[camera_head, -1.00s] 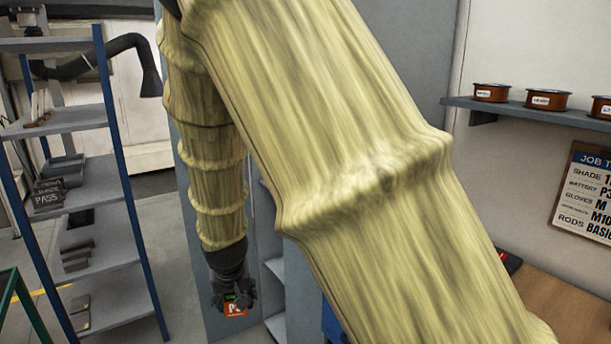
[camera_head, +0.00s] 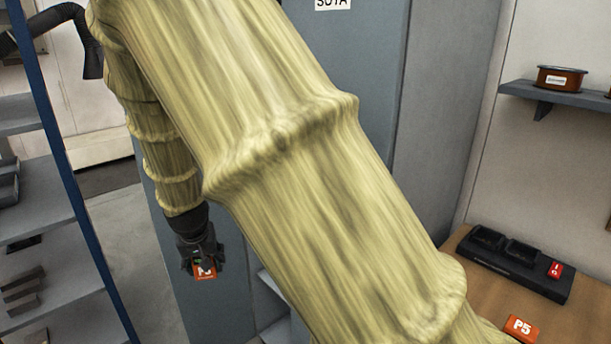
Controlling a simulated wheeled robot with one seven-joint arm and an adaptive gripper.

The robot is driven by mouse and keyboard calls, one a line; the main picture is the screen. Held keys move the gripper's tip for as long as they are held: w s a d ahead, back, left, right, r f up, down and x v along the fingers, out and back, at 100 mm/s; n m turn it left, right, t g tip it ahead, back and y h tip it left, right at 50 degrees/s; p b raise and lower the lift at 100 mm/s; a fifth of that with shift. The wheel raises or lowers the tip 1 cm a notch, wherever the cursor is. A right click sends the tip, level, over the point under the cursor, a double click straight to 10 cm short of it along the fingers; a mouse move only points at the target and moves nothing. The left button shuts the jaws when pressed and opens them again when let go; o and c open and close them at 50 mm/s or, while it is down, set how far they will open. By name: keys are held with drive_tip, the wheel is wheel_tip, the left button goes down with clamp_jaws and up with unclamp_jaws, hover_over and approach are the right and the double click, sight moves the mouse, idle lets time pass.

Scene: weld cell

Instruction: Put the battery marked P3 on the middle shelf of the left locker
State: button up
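My gripper (camera_head: 203,258) hangs at the end of my sleeved arm, at the lower left. It is shut on an orange battery (camera_head: 206,272) with a white mark that begins with P; the gripper hides part of the mark, so I cannot read the digit. A grey-blue locker shows behind my arm. Bits of its shelves (camera_head: 268,282) show below my arm, and a tall panel (camera_head: 215,315), which looks like an open door, stands behind my gripper. The gripper and battery are in front of this panel, outside the shelves. My arm hides most of the locker's inside.
A closed-looking grey locker front (camera_head: 355,60) with a label reading "SUTA" stands right of centre. Another orange battery marked P5 (camera_head: 523,327) lies on the wooden bench (camera_head: 482,302), near a black charger (camera_head: 515,262). A blue-posted shelf rack (camera_head: 72,190) stands at left.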

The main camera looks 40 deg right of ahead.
drive_tip(key=w+d+r+m+g+h+p, duration=0.1)
drive_tip(key=w+d+r+m+p, duration=0.35)
drive_tip(key=w+d, duration=0.6)
drive_tip(key=w+d+r+m+g+h+p, duration=0.1)
drive_tip(key=w+d+r+m+p, duration=0.35)
drive_tip(key=d, duration=1.05)
drive_tip(key=w+d+r+m+g+h+p, duration=0.1)
drive_tip(key=w+d+r+m+g+p, duration=0.2)
drive_tip(key=w+d+r, duration=0.7)
drive_tip(key=shift+t, duration=0.7)
drive_tip(key=p+x, duration=0.1)
drive_tip(key=x, duration=0.3)
drive_tip(key=s+a+p+x, duration=0.1)
drive_tip(key=p+x, duration=0.1)
drive_tip(key=x, duration=0.3)
drive_tip(key=s+a+f+p+x, duration=0.1)
drive_tip(key=p+x, duration=0.1)
drive_tip(key=x, duration=0.3)
drive_tip(key=shift+s+f, duration=0.15)
drive_tip(key=shift+f, duration=0.05)
drive_tip(key=shift+a+f, duration=0.1)
drive_tip(key=shift+f, duration=0.2)
drive_tip(key=o, duration=1.3)
drive_tip(key=shift+r, duration=0.1)
